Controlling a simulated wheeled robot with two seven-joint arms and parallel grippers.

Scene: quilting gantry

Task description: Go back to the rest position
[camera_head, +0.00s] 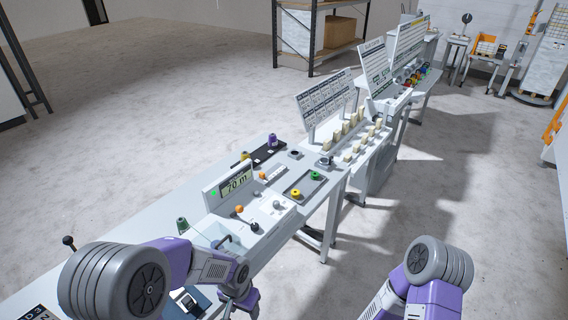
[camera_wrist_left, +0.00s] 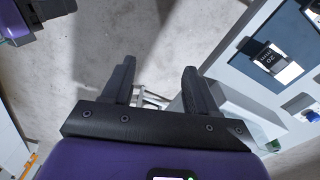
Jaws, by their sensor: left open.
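My left arm comes in from the lower left in the head view, bent over the near end of the long workbench (camera_head: 150,238). My left gripper (camera_head: 236,300) is low beside the bench's front edge, partly hidden by the arm. In the left wrist view the two dark fingers of the left gripper (camera_wrist_left: 157,85) are apart, with nothing between them but the floor below. My right arm shows at the lower right of the head view, over the floor; its gripper is out of the picture.
A white device with a "70 m" display (camera_head: 236,182) stands on the bench close to my left arm. A grey tray (camera_head: 309,184) with yellow and green spools lies beyond it. Floor (camera_head: 380,235) right of the bench is clear.

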